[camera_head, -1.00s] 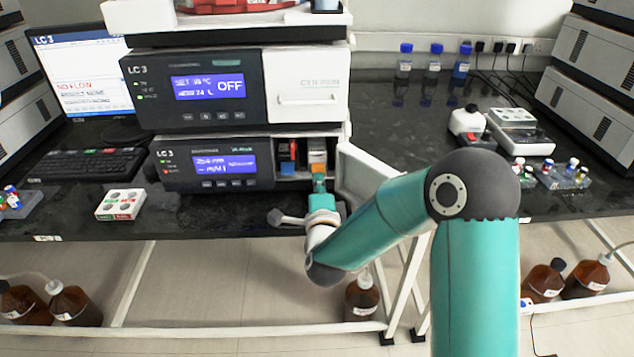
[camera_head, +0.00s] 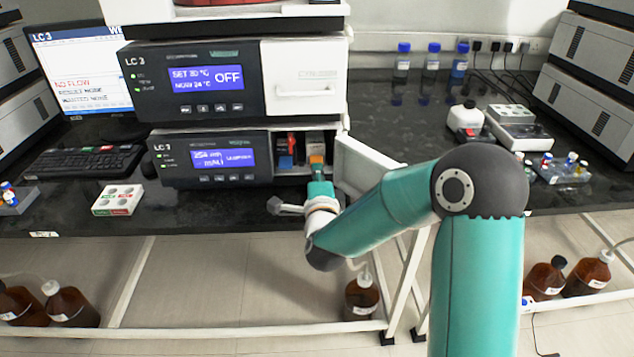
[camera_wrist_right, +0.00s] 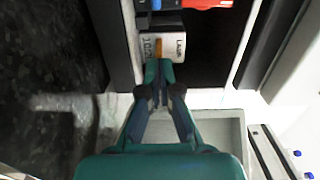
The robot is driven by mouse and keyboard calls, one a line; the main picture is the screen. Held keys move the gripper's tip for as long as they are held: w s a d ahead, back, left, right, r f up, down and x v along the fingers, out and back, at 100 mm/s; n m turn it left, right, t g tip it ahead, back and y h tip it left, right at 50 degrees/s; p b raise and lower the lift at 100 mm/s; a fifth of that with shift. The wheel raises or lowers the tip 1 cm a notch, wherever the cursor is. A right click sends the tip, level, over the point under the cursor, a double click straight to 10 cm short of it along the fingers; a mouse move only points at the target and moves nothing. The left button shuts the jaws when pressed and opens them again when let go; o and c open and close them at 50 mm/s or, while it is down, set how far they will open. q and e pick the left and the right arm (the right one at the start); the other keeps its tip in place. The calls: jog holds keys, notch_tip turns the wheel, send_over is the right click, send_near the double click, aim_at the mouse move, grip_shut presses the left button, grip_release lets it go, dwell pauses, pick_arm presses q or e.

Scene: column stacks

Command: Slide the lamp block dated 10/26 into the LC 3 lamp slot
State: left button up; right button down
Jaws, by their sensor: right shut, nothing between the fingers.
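A lamp block (camera_wrist_right: 165,46) with a pale label and an orange-brown tab sits in the open bay of the lower LC 3 unit (camera_head: 215,160). The label reads "LAMP"; the date beneath begins with 10 but its end is not clear. In the head view the block's orange part (camera_head: 316,159) shows just beyond my right gripper (camera_head: 319,176). In the right wrist view my right gripper (camera_wrist_right: 160,78) is shut, its tips at the block's near face, with nothing between the fingers. How deep the block sits is hard to tell. My left gripper is out of view.
Red (camera_wrist_right: 205,4) and blue (camera_head: 286,162) parts sit beside the block in the bay. The bay's white door (camera_head: 365,160) stands open to the right, close to my arm. A white tray with round wells (camera_head: 118,200) lies left on the black bench.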

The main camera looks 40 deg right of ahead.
jog(key=shift+a+b, duration=0.2)
jog(key=shift+b, duration=0.15)
jog(key=b+v, duration=0.1)
jog(key=v, duration=0.1)
jog(key=shift+s+a+f, duration=0.15)
jog(key=shift+a+f, duration=0.05)
jog(key=shift+a, duration=0.1)
jog(key=b+v, duration=0.7)
jog(key=v, duration=0.4)
jog(key=shift+s+d, duration=0.15)
jog(key=shift+s, duration=0.1)
